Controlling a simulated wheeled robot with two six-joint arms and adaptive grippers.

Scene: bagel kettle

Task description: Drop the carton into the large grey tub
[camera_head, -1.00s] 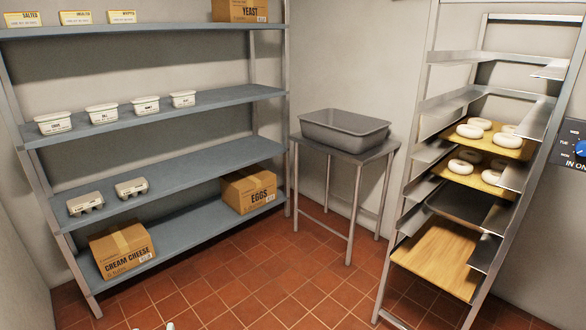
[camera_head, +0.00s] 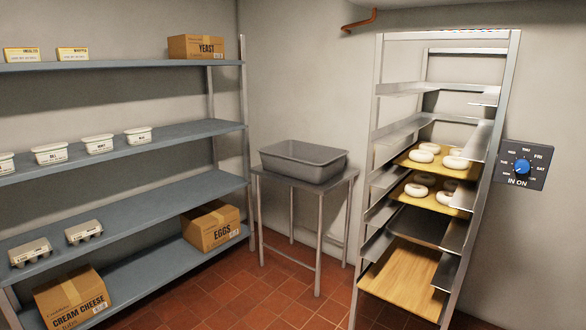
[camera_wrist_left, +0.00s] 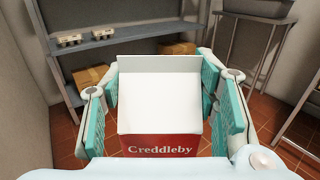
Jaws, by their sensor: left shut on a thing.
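My left gripper (camera_wrist_left: 163,110) shows in the left wrist view with its teal-padded fingers on both sides of a carton. It is shut on the carton (camera_wrist_left: 163,102), which is white on top with a red lower face lettered "Creddleby". The large grey tub (camera_head: 303,161) stands on a small metal table ahead in the head view. Part of the tub also shows at the top right of the left wrist view (camera_wrist_left: 258,8). The carton is apart from the tub. Neither gripper shows in the head view, and my right gripper is in no view.
A shelf unit (camera_head: 150,199) at the left holds egg cartons, small white tubs and cardboard boxes. The tub's metal table (camera_head: 318,191) has thin legs. A tray rack (camera_head: 376,130) with bagels stands to its right. The tiled floor (camera_head: 262,303) before the table is clear.

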